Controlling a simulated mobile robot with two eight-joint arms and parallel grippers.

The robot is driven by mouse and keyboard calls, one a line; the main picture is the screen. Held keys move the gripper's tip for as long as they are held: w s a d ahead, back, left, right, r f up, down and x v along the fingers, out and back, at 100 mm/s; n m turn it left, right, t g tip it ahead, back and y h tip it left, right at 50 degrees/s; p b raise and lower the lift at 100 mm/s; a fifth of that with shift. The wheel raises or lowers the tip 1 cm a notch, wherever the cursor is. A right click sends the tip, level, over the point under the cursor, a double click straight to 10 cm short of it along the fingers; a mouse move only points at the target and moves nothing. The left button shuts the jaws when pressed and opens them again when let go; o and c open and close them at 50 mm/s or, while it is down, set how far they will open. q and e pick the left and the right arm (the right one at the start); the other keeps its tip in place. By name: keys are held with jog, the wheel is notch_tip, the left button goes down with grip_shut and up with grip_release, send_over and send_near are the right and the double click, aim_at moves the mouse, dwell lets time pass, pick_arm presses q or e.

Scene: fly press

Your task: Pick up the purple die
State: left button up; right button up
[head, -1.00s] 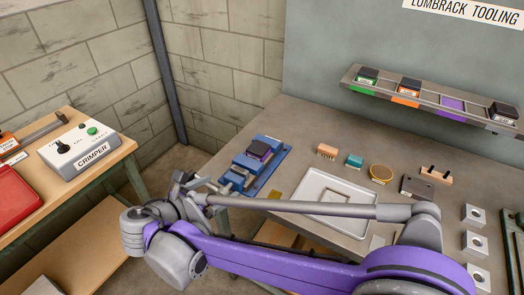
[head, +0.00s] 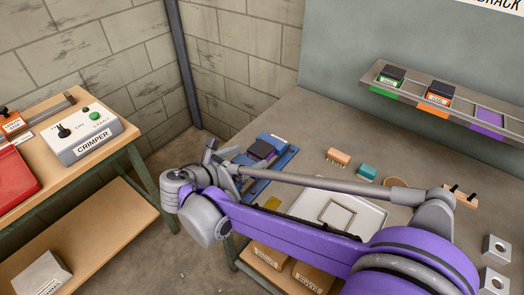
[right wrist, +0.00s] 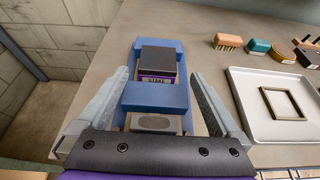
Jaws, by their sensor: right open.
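The purple die (head: 262,150) is a dark-topped block with a purple labelled front. It sits in a blue fixture (head: 284,158) at the table's left end. In the right wrist view the die (right wrist: 158,60) stands upright between blue parts of the fixture (right wrist: 155,97), label facing the camera. My right gripper (head: 222,156) is beside the fixture in the head view. In the right wrist view its open fingers (right wrist: 160,98) spread on either side of the fixture's near part, with the die farther ahead, apart from them. My left gripper is not in view.
A wall rack (head: 455,107) holds green and orange dies; its purple slot (head: 487,118) is empty. A white tray (head: 372,222), a brush (head: 338,157) and a teal block (head: 366,172) lie right of the fixture. A crimper box (head: 85,135) stands on the left bench.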

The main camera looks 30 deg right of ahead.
aim_at(261, 148)
jog(key=x, duration=0.6)
jog(key=shift+w+r, duration=0.2)
jog(key=shift+w, duration=0.05)
grip_shut()
